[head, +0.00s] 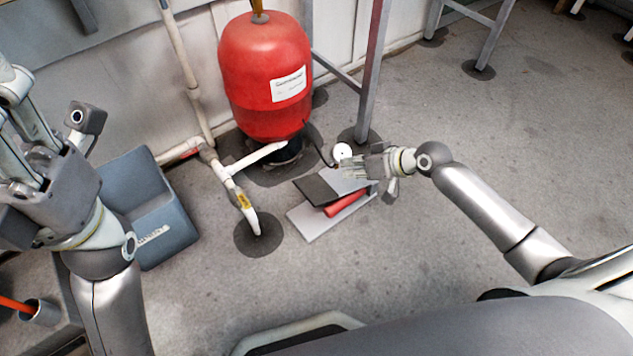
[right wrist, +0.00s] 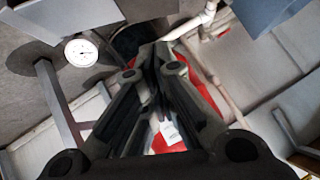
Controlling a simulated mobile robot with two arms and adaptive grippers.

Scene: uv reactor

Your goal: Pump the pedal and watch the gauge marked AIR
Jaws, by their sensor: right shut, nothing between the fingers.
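The foot pump lies on the floor in the middle of the head view, with a grey base plate (head: 305,222), a dark pedal pad (head: 317,189) and a red cylinder (head: 346,203). A round white gauge (head: 342,151) sits just behind it; it also shows in the right wrist view (right wrist: 82,52). Its marking and needle are too small to read. My right gripper (head: 352,170) is shut and empty, over the pump's right end; contact with the pedal cannot be told. Its closed fingers (right wrist: 160,55) fill the middle of the right wrist view. My left gripper (head: 50,140) is at the left, its fingertips unclear.
A red tank (head: 262,90) with a white label stands behind the pump. White pipes (head: 236,185) run along the floor on its left. A blue-grey box (head: 150,205) sits near my left gripper. A metal frame leg (head: 373,75) rises behind the gauge. Floor at the right is clear.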

